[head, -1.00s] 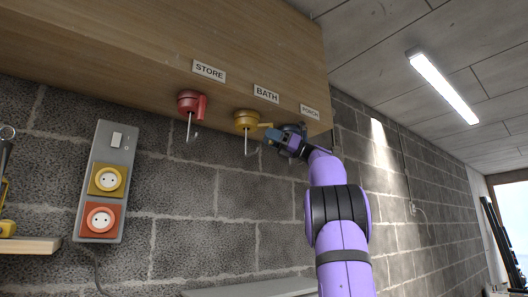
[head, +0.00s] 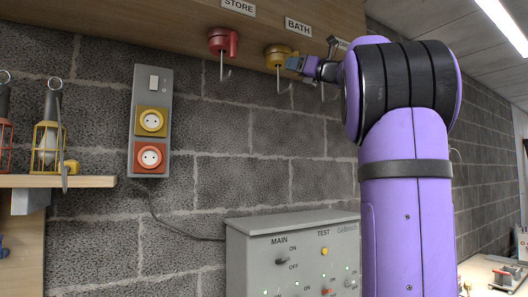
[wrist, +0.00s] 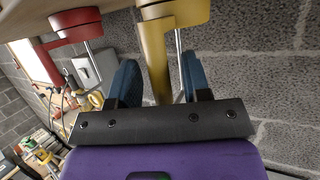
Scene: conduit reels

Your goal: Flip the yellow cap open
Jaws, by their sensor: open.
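The yellow cap (head: 278,56) is a round fitting under the wooden board, below the BATH label, with a thin metal hook hanging from it. In the wrist view the yellow cap (wrist: 178,12) is at the top, and its yellow bar (wrist: 156,62) comes toward me. My gripper (head: 298,64) is open, at the right side of the cap. In the wrist view my gripper (wrist: 160,78) has its two blue fingers on either side of the yellow bar. The bar's near end is hidden behind my gripper's dark body. I cannot tell whether a finger touches the bar.
A red fitting (head: 222,41) with a hook hangs left, below the STORE label. The fitting at the right is mostly hidden by my arm. A socket panel (head: 137,100) is on the block wall, and a grey control box (head: 240,250) stands below. A shelf (head: 60,181) is at left.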

